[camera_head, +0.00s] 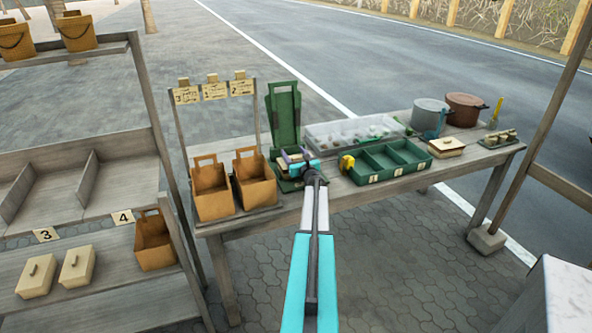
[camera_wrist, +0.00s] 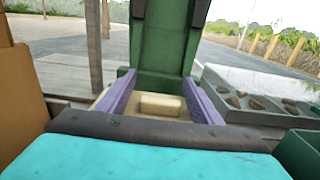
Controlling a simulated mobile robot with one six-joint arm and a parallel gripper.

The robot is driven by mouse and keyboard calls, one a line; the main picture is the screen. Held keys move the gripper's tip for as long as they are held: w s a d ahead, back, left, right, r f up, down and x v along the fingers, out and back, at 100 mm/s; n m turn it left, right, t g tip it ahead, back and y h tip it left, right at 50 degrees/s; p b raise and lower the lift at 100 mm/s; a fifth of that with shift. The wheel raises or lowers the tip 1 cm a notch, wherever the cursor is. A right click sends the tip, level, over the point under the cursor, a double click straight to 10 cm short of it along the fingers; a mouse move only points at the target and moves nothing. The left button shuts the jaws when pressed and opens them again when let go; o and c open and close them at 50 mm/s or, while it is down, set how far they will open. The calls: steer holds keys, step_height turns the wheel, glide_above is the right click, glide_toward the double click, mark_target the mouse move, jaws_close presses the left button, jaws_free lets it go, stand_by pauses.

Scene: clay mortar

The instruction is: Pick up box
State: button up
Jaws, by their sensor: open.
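A cream box with a raised block on its lid (camera_wrist: 160,104) sits at the foot of a tall green stand (camera_wrist: 165,40). In the head view the green stand (camera_head: 284,112) rises from the table, and the box there is mostly hidden by my gripper. My gripper (camera_head: 292,157) is open, low over the stand's base. In the wrist view its two purple fingers (camera_wrist: 162,98) lie on the left and right of the box. I cannot tell whether they touch it.
Two brown caddies (camera_head: 255,180) stand left of the gripper. A green divided tray (camera_head: 385,162) with a yellow item is close on the right, with a clear-lidded grey tray (camera_head: 350,130) behind. Another cream box (camera_head: 446,147) and pots (camera_head: 431,115) stand farther right.

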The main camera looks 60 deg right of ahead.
jaws_close()
stand_by(0.3)
steer(key=shift+r, duration=0.2)
steer(key=shift+r+b, duration=0.3)
steer(key=shift+r, duration=0.15)
steer(key=shift+s+a+r+b, duration=0.15)
steer(key=shift+r+b, duration=0.05)
steer(key=shift+r, duration=0.35)
steer(key=shift+s+a+r+b, duration=0.15)
steer(key=shift+r, duration=0.4)
steer(key=a+b+v, duration=0.1)
steer(key=v, duration=0.6)
steer(key=w+a+r+b+v, duration=0.1)
steer(key=b+v, duration=0.1)
steer(key=v, duration=0.6)
steer(key=shift+w+r, duration=0.3)
